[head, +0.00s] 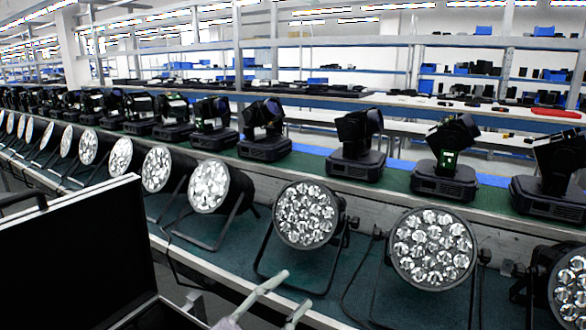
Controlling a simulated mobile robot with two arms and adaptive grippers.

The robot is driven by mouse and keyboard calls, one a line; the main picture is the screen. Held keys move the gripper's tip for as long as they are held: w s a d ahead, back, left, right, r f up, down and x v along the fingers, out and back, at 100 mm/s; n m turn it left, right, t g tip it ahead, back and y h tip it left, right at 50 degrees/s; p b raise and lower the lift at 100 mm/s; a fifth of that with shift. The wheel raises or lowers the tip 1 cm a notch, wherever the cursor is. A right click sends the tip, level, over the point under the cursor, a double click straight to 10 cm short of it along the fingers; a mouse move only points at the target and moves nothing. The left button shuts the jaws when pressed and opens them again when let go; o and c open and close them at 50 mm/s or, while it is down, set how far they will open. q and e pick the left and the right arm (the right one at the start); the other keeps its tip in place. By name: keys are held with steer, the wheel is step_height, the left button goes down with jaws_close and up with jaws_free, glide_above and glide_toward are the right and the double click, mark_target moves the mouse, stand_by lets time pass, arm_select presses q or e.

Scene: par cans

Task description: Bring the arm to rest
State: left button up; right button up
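My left gripper (296,289) shows at the bottom edge, a little left of the middle. Its two pale fingers point up and to the right, with a clear gap between their tips. Nothing is seen between them, so it is open and empty. The rest of my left arm is mostly below the picture. My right gripper is not in view.
A black case (75,255) with its lid raised fills the lower left. Round par cans (307,214) line the green-topped bench (225,262) beyond the gripper. Dark moving-head lights (357,145) stand in a row behind them. Shelving fills the background.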

arm_select(q)
steer(key=w+a+f+n+t+y, duration=0.2)
steer(key=a+f+n+t+y, duration=0.1)
steer(key=a+n+y, duration=0.35)
steer(key=w+a+f+n+t+y, duration=0.1)
steer(key=a+f+n+t+y, duration=0.2)
steer(key=a+n+y, duration=0.35)
steer(key=s+a+f+n+g+y, duration=0.1)
steer(key=s+a+f+g+y, duration=0.1)
steer(key=f, duration=0.5)
steer(key=s+a+f+n+g+y, duration=0.2)
steer(key=s+a+f+g, duration=0.1)
steer(key=s+f+g, duration=0.2)
steer(key=s+a+f+n+g+y, duration=0.1)
steer(key=s+a+f+g+y, duration=0.1)
steer(key=s+f, duration=0.4)
steer(key=shift+a+f+n+g, duration=0.2)
steer(key=shift+f+n+g, duration=0.2)
steer(key=shift+f+g, duration=0.65)
steer(key=s+d+f+m+g+h, duration=0.1)
steer(key=s+f+g, duration=0.45)
steer(key=s, duration=0.75)
step_height(320, 180, down, 24)
steer(key=s+a+f+g, duration=0.2)
steer(key=s+a+f, duration=0.1)
steer(key=s+f, duration=1.4)
steer(key=shift+s+f, duration=0.15)
steer(key=shift+f, duration=0.65)
